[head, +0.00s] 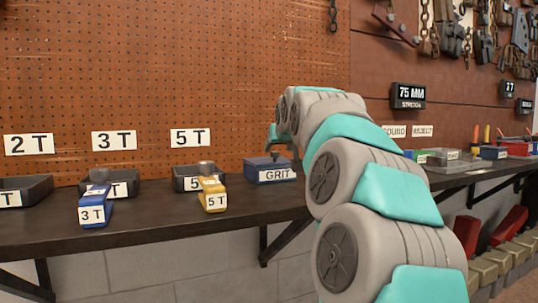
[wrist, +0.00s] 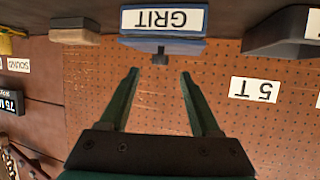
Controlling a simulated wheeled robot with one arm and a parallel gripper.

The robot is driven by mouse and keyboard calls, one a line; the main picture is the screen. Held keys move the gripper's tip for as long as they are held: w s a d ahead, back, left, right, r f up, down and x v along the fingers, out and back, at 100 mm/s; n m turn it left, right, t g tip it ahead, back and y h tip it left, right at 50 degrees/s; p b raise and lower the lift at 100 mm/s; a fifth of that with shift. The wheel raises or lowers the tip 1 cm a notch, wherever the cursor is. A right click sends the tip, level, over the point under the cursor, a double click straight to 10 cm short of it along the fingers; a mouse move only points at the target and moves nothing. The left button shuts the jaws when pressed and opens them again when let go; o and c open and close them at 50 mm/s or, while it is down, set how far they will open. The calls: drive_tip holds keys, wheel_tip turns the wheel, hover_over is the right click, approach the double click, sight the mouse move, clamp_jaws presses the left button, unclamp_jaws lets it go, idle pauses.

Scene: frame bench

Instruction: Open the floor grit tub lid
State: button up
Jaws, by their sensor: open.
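The blue grit tub (head: 268,174) with a white GRIT label stands on the dark shelf, not on the floor, in the head view. Its lid (head: 266,161) lies flat on top and looks shut, with a small dark knob (head: 275,155). In the wrist view, which is upside down, the tub (wrist: 140,42) is at the top centre and its dark knob (wrist: 160,57) points toward my gripper (wrist: 159,74). My gripper is open and empty, its fingertips on either side of and just short of the knob. In the head view my arm hides most of the gripper.
The dark shelf (head: 130,224) also holds 2T, 3T and 5T trays (head: 186,184). A blue 3T block (head: 95,205) and a yellow 5T block (head: 212,194) lie near its front edge. A pegboard wall (head: 180,80) stands close behind.

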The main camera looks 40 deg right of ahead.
sight(276, 152)
drive_tip(key=shift+b+x, duration=0.4)
drive_tip(key=shift+x, duration=3.5)
clamp_jaws()
